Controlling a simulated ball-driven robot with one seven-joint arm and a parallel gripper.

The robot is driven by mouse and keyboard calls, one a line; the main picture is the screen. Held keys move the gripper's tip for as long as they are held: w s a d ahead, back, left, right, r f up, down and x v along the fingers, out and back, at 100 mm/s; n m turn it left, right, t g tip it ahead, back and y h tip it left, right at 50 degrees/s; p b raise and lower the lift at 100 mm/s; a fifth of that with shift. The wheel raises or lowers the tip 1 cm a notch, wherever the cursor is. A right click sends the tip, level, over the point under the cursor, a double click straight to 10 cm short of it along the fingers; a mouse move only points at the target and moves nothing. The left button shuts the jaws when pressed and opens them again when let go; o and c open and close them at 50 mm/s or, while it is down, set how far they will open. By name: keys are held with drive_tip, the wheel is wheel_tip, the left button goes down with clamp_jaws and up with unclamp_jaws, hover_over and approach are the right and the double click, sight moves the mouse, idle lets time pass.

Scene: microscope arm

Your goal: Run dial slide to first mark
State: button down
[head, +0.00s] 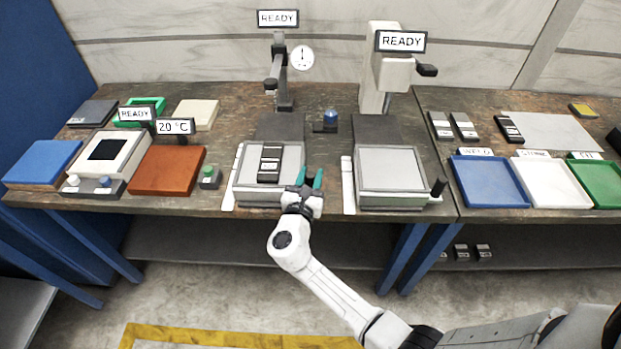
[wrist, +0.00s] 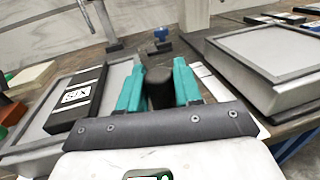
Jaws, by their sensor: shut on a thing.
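The dial instrument's grey slide stage (head: 243,190) stands on the bench near the middle, with a dark labelled block (head: 269,163) on it. The stage also shows at left in the wrist view (wrist: 38,137). The round white dial (head: 302,57) is on the column behind; its fine marks are too small to read. My gripper (head: 311,179), with teal fingers, is at the stage's right front side. In the wrist view the fingers are shut on a black handle (wrist: 159,88), which is mostly hidden in the head view. A white strip (head: 232,176) runs along the stage's left side.
A second grey stage (head: 390,167) with a black handle (head: 438,187) stands close to the right. A blue-topped item (head: 330,117) sits behind my gripper. A brown-red block (head: 167,171) and a green button box (head: 209,176) are to the left.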

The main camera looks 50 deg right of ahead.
drive_tip(key=b+x, duration=0.2)
drive_tip(key=x, duration=0.1)
drive_tip(key=w+b+x, duration=0.1)
drive_tip(key=x, duration=0.3)
drive_tip(key=w+a+b+x, duration=0.1)
drive_tip(key=b+x, duration=0.1)
drive_tip(key=x, duration=0.2)
drive_tip(key=shift+w+d+f+b, duration=0.1)
drive_tip(key=shift+d+f+b, duration=0.1)
drive_tip(key=shift+b, duration=0.15)
drive_tip(key=shift+w+d+r, duration=0.2)
drive_tip(key=shift+w+d, duration=0.1)
drive_tip(key=shift+d, duration=0.05)
drive_tip(key=c, duration=0.9)
unclamp_jaws()
drive_tip(key=shift+s+a, duration=0.1)
drive_tip(key=v, duration=1)
drive_tip(key=shift+s+a, duration=0.1)
drive_tip(key=shift+a, duration=0.2)
